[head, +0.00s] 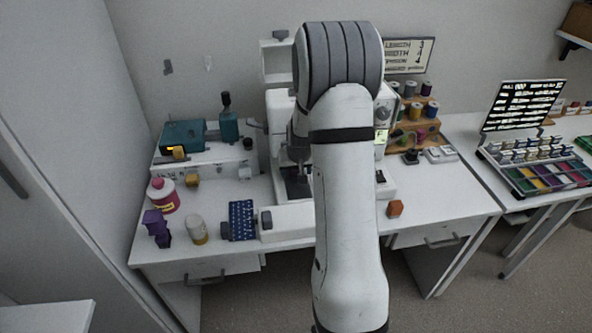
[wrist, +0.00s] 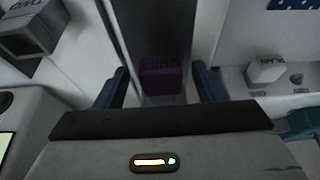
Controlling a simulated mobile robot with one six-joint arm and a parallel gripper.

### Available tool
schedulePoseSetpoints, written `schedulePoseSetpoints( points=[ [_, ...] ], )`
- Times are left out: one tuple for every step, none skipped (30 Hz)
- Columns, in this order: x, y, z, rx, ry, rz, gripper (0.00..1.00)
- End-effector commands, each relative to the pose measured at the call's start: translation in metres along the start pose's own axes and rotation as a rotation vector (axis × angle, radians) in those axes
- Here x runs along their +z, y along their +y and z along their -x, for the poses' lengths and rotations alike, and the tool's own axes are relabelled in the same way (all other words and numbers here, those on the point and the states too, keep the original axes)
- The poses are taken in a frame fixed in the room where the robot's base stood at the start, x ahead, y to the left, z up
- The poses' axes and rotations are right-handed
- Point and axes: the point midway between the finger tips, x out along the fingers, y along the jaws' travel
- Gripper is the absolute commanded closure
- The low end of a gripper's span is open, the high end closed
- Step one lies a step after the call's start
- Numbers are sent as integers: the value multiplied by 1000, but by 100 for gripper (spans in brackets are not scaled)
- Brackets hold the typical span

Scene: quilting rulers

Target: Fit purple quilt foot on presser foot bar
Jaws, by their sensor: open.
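In the wrist view a small purple block (wrist: 160,80) with dark lettering, which looks like the quilt foot, sits between the two blue fingers of my gripper (wrist: 160,70). The fingers are apart, with a gap on each side of the block. A dark strip lies beyond it. The white sewing machine (head: 281,104) stands at the middle of the table in the head view, partly behind my arm. The presser foot bar cannot be made out, so I cannot tell whether the block touches it.
A white block (wrist: 267,68) lies to the right in the wrist view. Thread spools (head: 415,110) stand at the back right.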

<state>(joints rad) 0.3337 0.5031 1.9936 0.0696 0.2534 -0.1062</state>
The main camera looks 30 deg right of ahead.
Motion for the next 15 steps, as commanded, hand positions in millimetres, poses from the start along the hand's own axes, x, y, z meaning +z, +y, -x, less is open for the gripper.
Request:
schedulePoseSetpoints(
  points=[
    [0, 0, 0, 0, 0, 0, 37],
    [0, 0, 0, 0, 0, 0, 37],
    [0, 0, 0, 0, 0, 0, 37],
    [0, 0, 1, 0, 0, 0, 37],
    [0, 0, 3, 0, 0, 0, 37],
    [0, 0, 6, 0, 1, 0, 37],
    [-1, 0, 10, 0, 2, 0, 37],
    [-1, 0, 13, 0, 3, 0, 37],
    [-1, 0, 19, 0, 3, 0, 37],
    [-1, 0, 24, 0, 4, 0, 37],
    [-1, 0, 29, 0, 4, 0, 37],
    [-1, 0, 36, 0, 5, 0, 37],
    [-1, 0, 41, 0, 5, 0, 37],
    [-1, 0, 46, 0, 3, -1, 37],
    [-1, 0, 52, 0, 4, -1, 37]
  ],
)
